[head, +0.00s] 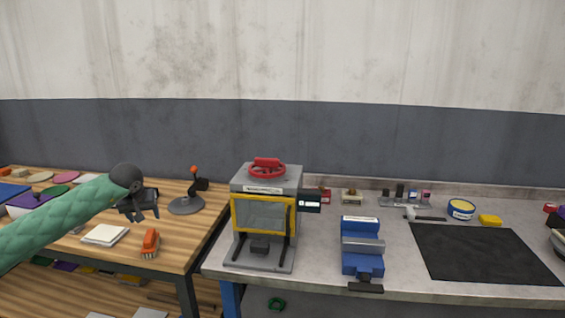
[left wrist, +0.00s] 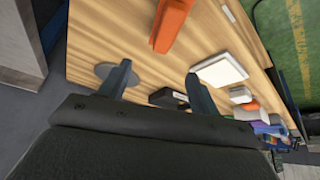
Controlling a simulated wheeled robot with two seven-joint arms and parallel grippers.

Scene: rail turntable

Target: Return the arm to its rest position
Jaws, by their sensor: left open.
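My left arm comes in from the left in the head view, covered in a green sleeve. Its gripper (head: 146,212) is dark and hangs above the wooden table, left of the round grey stand. The jaws are apart, with nothing between them. In the left wrist view the two fingers (left wrist: 158,85) stand apart over the wooden table top. My right gripper is not in view.
On the wooden table (head: 190,245) are an orange brush (head: 150,243), a white pad (head: 105,235) and a grey stand (head: 186,205). The grey bench bears a yellow-framed press (head: 237,213), a blue vise (head: 361,247) and a black mat (head: 480,252).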

